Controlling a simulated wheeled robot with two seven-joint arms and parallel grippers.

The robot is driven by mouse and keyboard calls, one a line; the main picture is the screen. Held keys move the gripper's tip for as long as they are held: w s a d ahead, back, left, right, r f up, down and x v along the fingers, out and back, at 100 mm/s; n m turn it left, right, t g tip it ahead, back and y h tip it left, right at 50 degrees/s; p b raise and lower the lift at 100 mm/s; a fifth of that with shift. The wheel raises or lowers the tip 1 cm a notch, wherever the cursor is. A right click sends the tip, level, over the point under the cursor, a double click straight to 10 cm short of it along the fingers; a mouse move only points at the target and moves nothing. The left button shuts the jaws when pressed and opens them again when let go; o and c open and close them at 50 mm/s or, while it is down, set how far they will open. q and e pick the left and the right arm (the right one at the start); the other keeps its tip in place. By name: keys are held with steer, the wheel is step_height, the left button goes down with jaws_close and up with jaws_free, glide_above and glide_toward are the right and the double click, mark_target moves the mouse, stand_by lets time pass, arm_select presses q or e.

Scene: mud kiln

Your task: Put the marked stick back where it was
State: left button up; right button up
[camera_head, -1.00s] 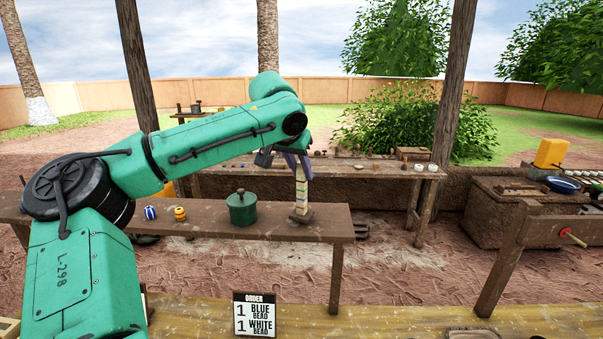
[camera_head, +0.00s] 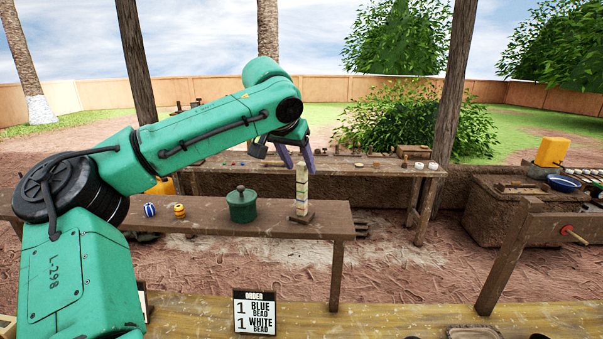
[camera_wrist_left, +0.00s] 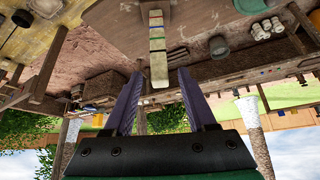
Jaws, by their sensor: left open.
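The marked stick (camera_head: 301,188) is pale with coloured bands and stands upright in a small dark wooden base (camera_head: 301,218) at the right part of the near wooden bench. My left gripper (camera_head: 296,160) is open and empty, its purple fingers close to the top of the stick. In the left wrist view the stick (camera_wrist_left: 156,45) lies ahead of the spread fingers (camera_wrist_left: 158,80), its free end near the level of the tips. Whether a finger touches it I cannot tell. My right gripper is not in view.
A green lidded pot (camera_head: 242,206) stands left of the stick on the bench (camera_head: 270,229). A blue-striped bead (camera_head: 149,210) and a yellow bead (camera_head: 179,211) are farther left. A longer table (camera_head: 380,171) with small items stands behind. An order sign (camera_head: 255,312) is in front.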

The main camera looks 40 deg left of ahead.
arm_select(q)
steer(key=v, duration=0.9)
steer(key=shift+b, duration=0.45)
steer(key=shift+s, duration=0.1)
